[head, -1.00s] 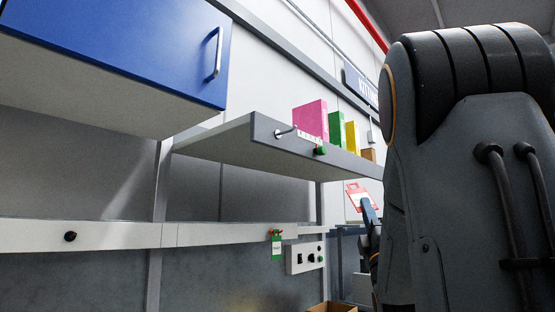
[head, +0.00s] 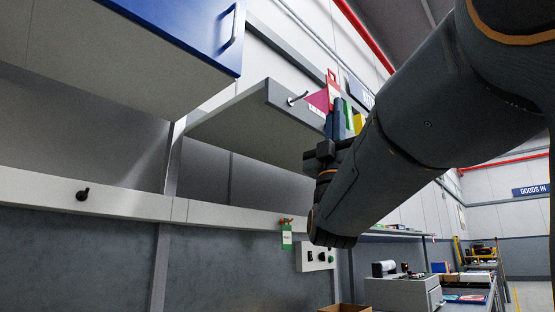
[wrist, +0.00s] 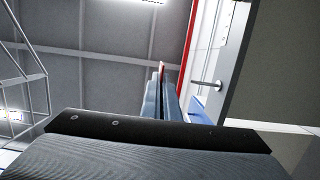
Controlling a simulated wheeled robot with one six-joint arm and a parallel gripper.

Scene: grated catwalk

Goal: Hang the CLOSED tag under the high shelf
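The red-and-white tag (head: 332,84) is held upright in my gripper (head: 336,112), beside the end of the high shelf (head: 235,112). The wrist view shows my gripper (wrist: 166,85) shut on the tag (wrist: 162,68), seen edge-on as a thin red strip. Its lettering is too small to read. A metal hook (head: 297,98) sticks out of the shelf's front edge, to the left of the tag and apart from it. The hook also shows in the wrist view (wrist: 207,85), to the right of the fingers.
A green tag (head: 287,238) hangs on the lower rail (head: 225,216) above a switch box (head: 318,257). Pink, green and yellow items stand on the shelf, partly hidden by my arm. A blue cabinet (head: 190,30) juts out at the upper left. A cardboard box (head: 345,308) is at the bottom.

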